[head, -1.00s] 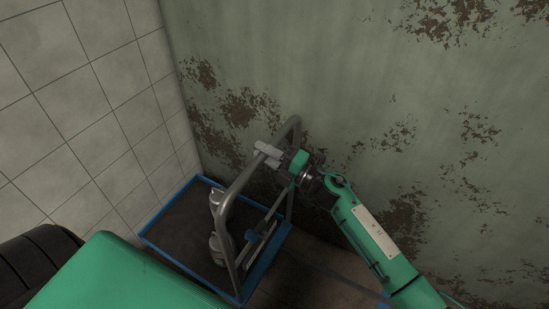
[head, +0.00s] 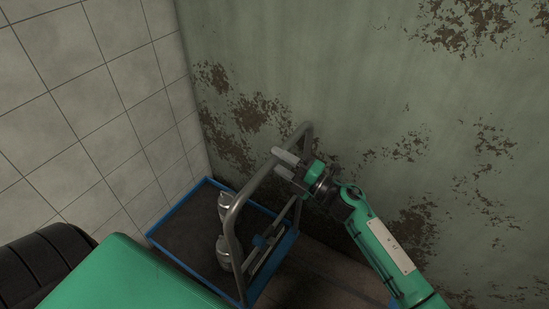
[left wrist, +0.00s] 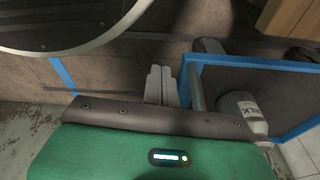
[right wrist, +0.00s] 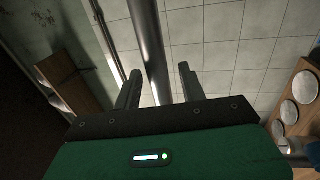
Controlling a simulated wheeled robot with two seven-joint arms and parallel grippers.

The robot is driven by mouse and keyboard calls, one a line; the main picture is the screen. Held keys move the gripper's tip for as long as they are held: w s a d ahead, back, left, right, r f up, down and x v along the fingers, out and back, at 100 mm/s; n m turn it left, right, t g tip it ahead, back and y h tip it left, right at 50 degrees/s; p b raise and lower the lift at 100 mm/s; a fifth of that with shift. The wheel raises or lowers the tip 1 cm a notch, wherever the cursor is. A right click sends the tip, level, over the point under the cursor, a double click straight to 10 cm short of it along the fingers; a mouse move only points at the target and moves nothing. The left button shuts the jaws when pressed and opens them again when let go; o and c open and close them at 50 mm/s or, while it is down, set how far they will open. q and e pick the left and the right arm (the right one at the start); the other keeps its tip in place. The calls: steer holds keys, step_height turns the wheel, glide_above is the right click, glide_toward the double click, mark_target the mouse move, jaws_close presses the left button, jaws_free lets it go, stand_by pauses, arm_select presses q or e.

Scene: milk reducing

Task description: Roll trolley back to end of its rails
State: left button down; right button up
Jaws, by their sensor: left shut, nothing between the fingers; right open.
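The trolley is a blue-rimmed tray (head: 171,219) with a tall grey tube handle (head: 245,193), standing by the tiled wall. Two pale bottles (head: 223,250) stand in it, partly behind the handle. My right gripper (head: 284,164) is at the handle's upper bar, fingers apart. In the right wrist view the grey bar (right wrist: 148,45) runs between my open right fingers (right wrist: 160,88); I cannot tell whether they touch it. In the left wrist view my left gripper (left wrist: 160,85) is shut and empty, beside a blue-rimmed tray (left wrist: 250,62) and a bottle marked MILK (left wrist: 245,113). The rails are not clearly visible.
A tiled wall (head: 85,100) stands at the left, and a peeling green wall (head: 360,80) stands behind the trolley. Bare floor (head: 335,272) lies right of the trolley. The right wrist view shows a wooden rack with pale discs (right wrist: 305,87) at its right.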

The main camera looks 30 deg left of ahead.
arm_select(q)
steer(key=r, duration=0.1)
steer(key=w+r, duration=0.1)
steer(key=d+r+b, duration=0.1)
steer(key=shift+w+r, duration=0.4)
arm_select(e)
steer(key=d+f, duration=0.2)
steer(key=d, duration=0.9)
steer(key=shift+s+d+f, duration=0.2)
steer(key=shift+s+d, duration=0.1)
steer(key=shift+s, duration=0.05)
arm_select(q)
steer(key=shift+a, duration=0.15)
arm_select(e)
steer(key=shift+w, duration=0.1)
